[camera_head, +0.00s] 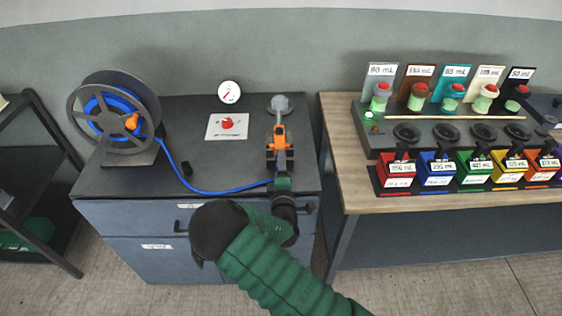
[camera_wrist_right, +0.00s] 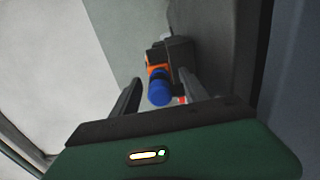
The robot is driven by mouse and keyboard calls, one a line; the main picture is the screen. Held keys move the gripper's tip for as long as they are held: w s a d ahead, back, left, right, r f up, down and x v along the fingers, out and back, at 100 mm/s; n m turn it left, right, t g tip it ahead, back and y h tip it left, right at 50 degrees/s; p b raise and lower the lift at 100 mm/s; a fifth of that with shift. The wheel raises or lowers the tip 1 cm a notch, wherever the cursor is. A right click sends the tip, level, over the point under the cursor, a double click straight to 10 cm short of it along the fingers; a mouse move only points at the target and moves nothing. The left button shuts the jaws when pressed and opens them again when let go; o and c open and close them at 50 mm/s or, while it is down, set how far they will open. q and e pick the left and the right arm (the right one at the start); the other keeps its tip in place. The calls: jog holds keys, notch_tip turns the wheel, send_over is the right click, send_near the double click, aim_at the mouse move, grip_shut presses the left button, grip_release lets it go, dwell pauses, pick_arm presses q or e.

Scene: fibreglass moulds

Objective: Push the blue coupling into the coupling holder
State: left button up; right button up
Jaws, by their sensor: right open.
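The blue coupling (camera_wrist_right: 159,92) shows in the right wrist view as a short blue cylinder, end towards the camera. It is in line with an orange and dark fitting (camera_wrist_right: 154,62), which looks like the coupling holder; how deep it sits in it I cannot tell. In the head view the orange fitting (camera_head: 278,143) stands near the cabinet's right side. My right gripper (camera_head: 282,172) is just in front of it and hides the coupling there. In the wrist view my right gripper (camera_wrist_right: 158,92) is open, one finger on each side of the coupling; contact is unclear. My left gripper is not in view.
A hose reel (camera_head: 115,115) stands at the left of the dark cabinet top. Its blue hose (camera_head: 215,191) runs along the front edge to my right gripper. A gauge (camera_head: 229,92) and a card with a red mark (camera_head: 214,132) are behind. A wooden table (camera_head: 345,185) with dispensers stands right.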

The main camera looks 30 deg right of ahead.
jog(key=shift+a, duration=0.15)
jog(key=shift+a+r, duration=0.1)
jog(key=shift+a, duration=0.1)
jog(key=c, duration=0.4)
jog(key=shift+d, duration=0.15)
grip_shut()
